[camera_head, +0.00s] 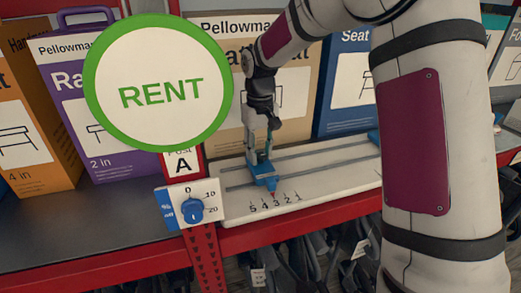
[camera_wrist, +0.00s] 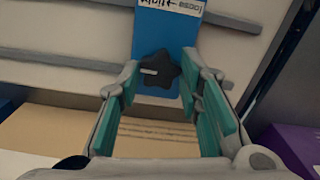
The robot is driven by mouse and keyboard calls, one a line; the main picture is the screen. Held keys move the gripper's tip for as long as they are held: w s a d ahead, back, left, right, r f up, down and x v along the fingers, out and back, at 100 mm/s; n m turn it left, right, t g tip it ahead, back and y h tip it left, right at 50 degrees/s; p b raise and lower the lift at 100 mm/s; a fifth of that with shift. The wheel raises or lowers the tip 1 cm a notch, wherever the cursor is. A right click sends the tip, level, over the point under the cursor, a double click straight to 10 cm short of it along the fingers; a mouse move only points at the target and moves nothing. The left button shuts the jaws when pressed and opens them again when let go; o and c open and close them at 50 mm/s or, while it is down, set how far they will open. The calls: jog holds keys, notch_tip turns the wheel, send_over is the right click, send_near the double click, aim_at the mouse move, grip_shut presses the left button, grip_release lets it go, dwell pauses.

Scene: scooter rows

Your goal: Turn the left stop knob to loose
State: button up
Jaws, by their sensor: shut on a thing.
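The left stop is a blue block (camera_head: 264,175) on the rails of a white board (camera_head: 330,190); a red pointer at its front is close to the 3 of a 5-to-1 scale. In the wrist view the blue block (camera_wrist: 185,30) bears a dark star-shaped knob (camera_wrist: 160,72) with a pale mark on it. A white label (camera_wrist: 180,8) beside the knob reads "loose" and "tight" with an arrow, upside down. My gripper (camera_wrist: 160,82) is shut on the knob, its teal-padded fingers at either side; it also shows above the block in the head view (camera_head: 260,155).
A round RENT sign (camera_head: 158,83) and a plate with a blue dial (camera_head: 191,210) stand at the left front. Boxes line the back, including an orange one (camera_head: 30,135). A small blue piece (camera_head: 374,137) shows beside my arm. The grey shelf (camera_head: 95,215) is clear at left.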

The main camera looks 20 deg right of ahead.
aim_at(260, 155)
jog(key=n, duration=0.4)
jog(key=shift+r+n+p, duration=0.1)
jog(key=shift+n+p, duration=0.2)
jog(key=shift+w+n, duration=0.1)
jog(key=shift+n, duration=1.8)
jog(key=o, duration=1.2)
jog(key=shift+c, duration=0.2)
notch_tip(260, 155, up, 12)
